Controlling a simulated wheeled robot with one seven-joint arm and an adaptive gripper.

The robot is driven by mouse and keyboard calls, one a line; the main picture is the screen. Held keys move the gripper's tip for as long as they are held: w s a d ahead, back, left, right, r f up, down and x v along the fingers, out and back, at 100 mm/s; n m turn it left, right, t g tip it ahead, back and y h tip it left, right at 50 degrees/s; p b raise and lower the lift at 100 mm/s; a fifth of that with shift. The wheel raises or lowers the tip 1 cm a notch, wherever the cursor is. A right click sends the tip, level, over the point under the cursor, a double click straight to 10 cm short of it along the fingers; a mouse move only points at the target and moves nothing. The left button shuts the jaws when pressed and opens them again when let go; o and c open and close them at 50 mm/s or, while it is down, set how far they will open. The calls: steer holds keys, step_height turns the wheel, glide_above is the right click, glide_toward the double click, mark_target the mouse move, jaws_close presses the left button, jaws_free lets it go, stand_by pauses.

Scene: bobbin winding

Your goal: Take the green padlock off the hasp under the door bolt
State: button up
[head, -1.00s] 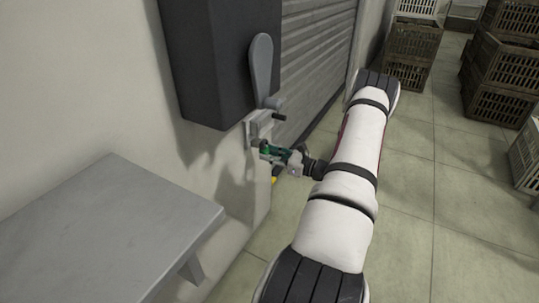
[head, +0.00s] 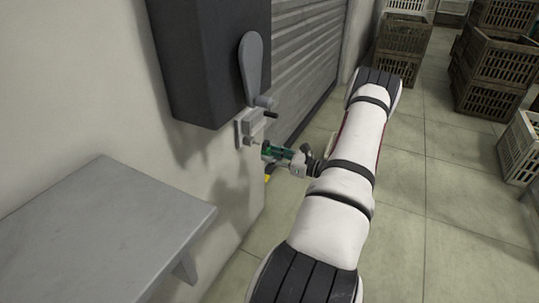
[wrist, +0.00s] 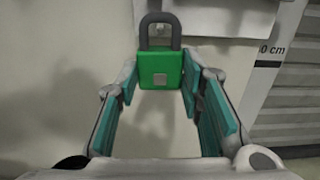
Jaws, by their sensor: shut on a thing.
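The green padlock (wrist: 160,70) with its dark grey shackle upright is between the fingertips of my gripper (wrist: 161,82) in the wrist view. My gripper is shut on the padlock's body, with teal pads at its sides. In the head view the padlock (head: 266,152) shows as a small green patch at the gripper's tip. The hasp (head: 249,143) is just left of it, under the door bolt (head: 256,123).
A dark box (head: 205,60) with a grey lever (head: 251,65) is on the wall above the bolt. A grey shelf (head: 100,215) juts out at lower left. A roller shutter (head: 305,60) is behind. Crates (head: 490,75) stand at the far right; the floor between is clear.

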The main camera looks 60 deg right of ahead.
steer(key=shift+s, duration=1.05)
